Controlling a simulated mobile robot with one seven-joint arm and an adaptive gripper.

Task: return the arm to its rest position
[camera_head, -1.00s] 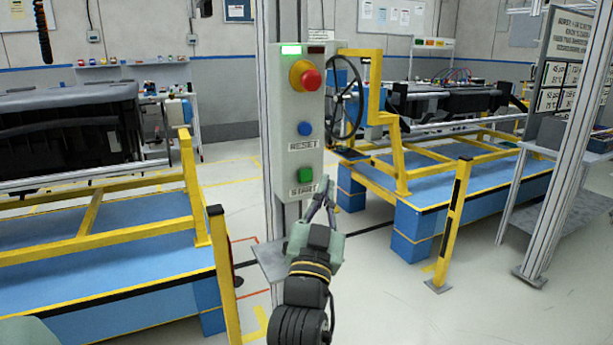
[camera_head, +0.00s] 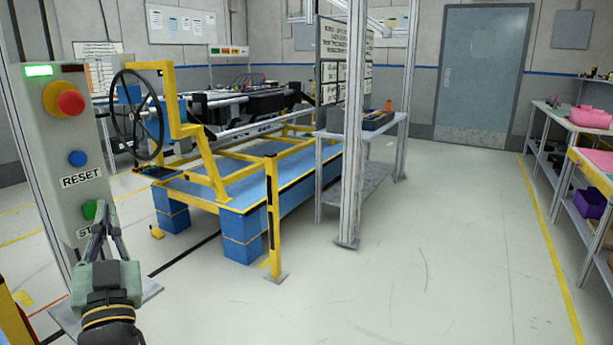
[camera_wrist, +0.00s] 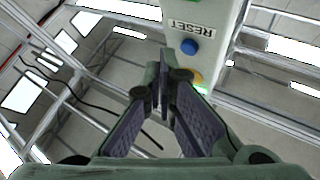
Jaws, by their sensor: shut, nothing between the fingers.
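My gripper (camera_head: 104,228) is at the lower left of the head view, shut and empty, with its fingers pointing up. It overlaps the lower part of the grey control box (camera_head: 52,150) in that view, close to the green START button (camera_head: 90,209). I cannot tell whether it touches the box. The box also has a red knob (camera_head: 70,103) on a yellow ring, a blue RESET button (camera_head: 77,158) and a lit green lamp (camera_head: 38,71). In the wrist view the closed fingertips (camera_wrist: 168,75) lie just below the blue button (camera_wrist: 189,46).
A blue platform (camera_head: 245,196) with yellow rails and a black steering wheel (camera_head: 137,117) stands right of the box. A yellow post (camera_head: 272,220) and a metal upright (camera_head: 352,130) stand nearby. Open floor (camera_head: 450,260) lies to the right, before workbenches (camera_head: 565,125).

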